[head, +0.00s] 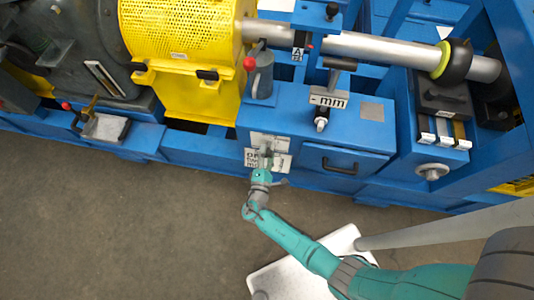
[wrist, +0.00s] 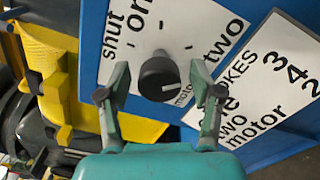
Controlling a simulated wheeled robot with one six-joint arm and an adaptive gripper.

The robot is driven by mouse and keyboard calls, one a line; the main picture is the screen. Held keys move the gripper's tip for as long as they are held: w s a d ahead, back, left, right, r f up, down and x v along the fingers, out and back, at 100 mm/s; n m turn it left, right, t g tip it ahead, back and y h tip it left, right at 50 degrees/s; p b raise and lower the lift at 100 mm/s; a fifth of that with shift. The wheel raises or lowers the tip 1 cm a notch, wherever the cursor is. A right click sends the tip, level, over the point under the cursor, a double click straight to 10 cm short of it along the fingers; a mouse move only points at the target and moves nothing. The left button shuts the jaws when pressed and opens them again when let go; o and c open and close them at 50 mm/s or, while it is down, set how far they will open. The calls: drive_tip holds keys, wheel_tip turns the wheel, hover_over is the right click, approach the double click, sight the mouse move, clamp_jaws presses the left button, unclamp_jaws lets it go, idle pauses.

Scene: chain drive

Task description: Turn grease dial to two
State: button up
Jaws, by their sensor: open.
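The grease dial (wrist: 159,77) is a round black knob with a pale line on its face, in the middle of the wrist view. It sits on a white plate (wrist: 122,62) printed with "shut", "on…", "two" and "motor"; "two" is at the upper right. The line lies on the knob's lower right part; which mark it points to is hard to tell. My gripper (wrist: 158,82) is open, one finger left of the knob and one right, with visible gaps. In the head view my gripper (head: 264,166) is at the blue cabinet's front and hides the dial.
A second white plate (wrist: 262,78) with printed numbers and words is beside the dial plate. The blue cabinet (head: 318,150) has a black-handled drawer to the right of the plates. A yellow guard (head: 190,50) stands at the upper left. The floor (head: 120,220) in front is clear.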

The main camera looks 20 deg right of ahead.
drive_tip(key=v, duration=1.2)
idle(0.6)
